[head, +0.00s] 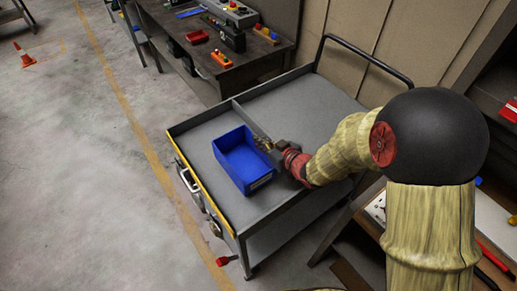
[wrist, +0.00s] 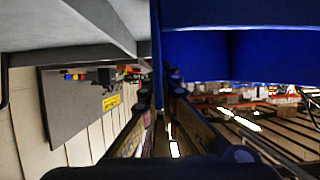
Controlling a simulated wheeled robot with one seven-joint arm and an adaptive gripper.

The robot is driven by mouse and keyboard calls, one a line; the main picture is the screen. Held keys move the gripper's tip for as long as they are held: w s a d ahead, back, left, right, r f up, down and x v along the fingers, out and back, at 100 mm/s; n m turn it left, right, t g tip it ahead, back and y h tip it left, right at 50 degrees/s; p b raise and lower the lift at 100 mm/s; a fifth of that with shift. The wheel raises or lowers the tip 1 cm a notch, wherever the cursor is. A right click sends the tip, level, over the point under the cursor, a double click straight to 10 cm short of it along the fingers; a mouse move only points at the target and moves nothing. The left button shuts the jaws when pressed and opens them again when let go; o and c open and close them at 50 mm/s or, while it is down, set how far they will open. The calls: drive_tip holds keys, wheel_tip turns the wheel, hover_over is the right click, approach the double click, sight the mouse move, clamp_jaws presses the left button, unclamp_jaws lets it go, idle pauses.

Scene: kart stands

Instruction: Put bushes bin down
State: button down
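The bushes bin, an empty-looking blue open box (head: 236,165), is over the near-left section of the grey cart (head: 205,135) in the head view. In the wrist view its blue wall (wrist: 245,55) fills the upper right. My gripper (head: 268,147) is at the bin's right-hand wall. In the wrist view the two fingers (wrist: 162,95) stand close together with the bin's wall edge between them, so it looks shut on that wall. The bin looks roughly level. Its underside is hidden, so I cannot tell whether it touches the cart's top.
The cart has a low raised rim, a divider (head: 252,122) beside the bin, and a black push handle (head: 365,52). Its far section is bare. A dark workbench (head: 262,55) with a red tray (head: 197,37) stands behind. A traffic cone (head: 24,58) is far left.

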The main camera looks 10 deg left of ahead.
sight(258, 155)
drive_tip(key=shift+w+a+f, duration=0.25)
drive_tip(key=shift+f, duration=0.1)
wheel_tip(258, 155, down, 3)
drive_tip(key=shift+w+f+b, duration=0.1)
drive_tip(key=shift+f+b, duration=0.05)
drive_tip(key=shift+b, duration=0.8)
drive_tip(key=c, duration=2.6)
unclamp_jaws()
drive_tip(key=shift+f, duration=0.1)
drive_tip(key=o, duration=0.5)
drive_tip(key=shift+o, duration=0.3)
